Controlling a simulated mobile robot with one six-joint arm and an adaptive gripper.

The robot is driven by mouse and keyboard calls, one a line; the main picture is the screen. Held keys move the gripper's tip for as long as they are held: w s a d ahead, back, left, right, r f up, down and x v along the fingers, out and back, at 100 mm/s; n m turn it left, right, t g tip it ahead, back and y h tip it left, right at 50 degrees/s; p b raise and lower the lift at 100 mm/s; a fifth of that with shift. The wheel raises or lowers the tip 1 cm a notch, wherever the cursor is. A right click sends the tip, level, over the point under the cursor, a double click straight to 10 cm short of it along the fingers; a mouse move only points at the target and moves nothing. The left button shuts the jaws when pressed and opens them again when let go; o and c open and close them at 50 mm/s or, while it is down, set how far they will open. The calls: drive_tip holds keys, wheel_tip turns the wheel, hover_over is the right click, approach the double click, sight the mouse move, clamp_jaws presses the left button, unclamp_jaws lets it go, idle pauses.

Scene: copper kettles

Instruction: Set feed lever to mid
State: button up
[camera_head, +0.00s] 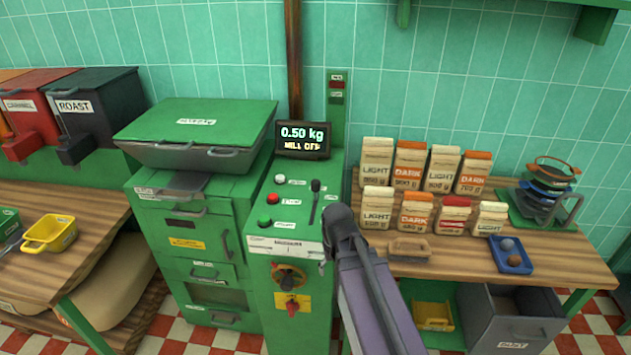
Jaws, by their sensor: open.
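The feed lever is most likely the black-knobbed lever (315,187) on the green mill control panel (289,225). Its stem rises from a slot in the right part of the sloped top, and the knob is toward the back. Its label is too small to read, so I cannot name its exact setting. My arm (362,285) reaches up from the bottom, and its dark end covers the panel's right edge, just below and right of the lever. I cannot make out my gripper's fingers. Nothing visible touches the lever's knob.
A display (302,138) above the panel reads 0.50 kg, MILL OFF. Green (264,220) and red (272,198) buttons sit left of the lever. A rotary knob (290,277) is on the panel's front. Coffee bags (415,213) stand on the wooden table (465,268) at right.

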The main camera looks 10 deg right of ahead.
sight(316, 181)
drive_tip(key=w+r+n+p, duration=0.5)
drive_tip(key=w+r+p, duration=1.6)
drive_tip(key=w, duration=0.6)
drive_tip(key=shift+r, duration=0.75)
drive_tip(key=shift+f, duration=0.1)
wheel_tip(316, 181, down, 14)
drive_tip(key=b, duration=1.3)
drive_tip(key=shift+r, duration=0.2)
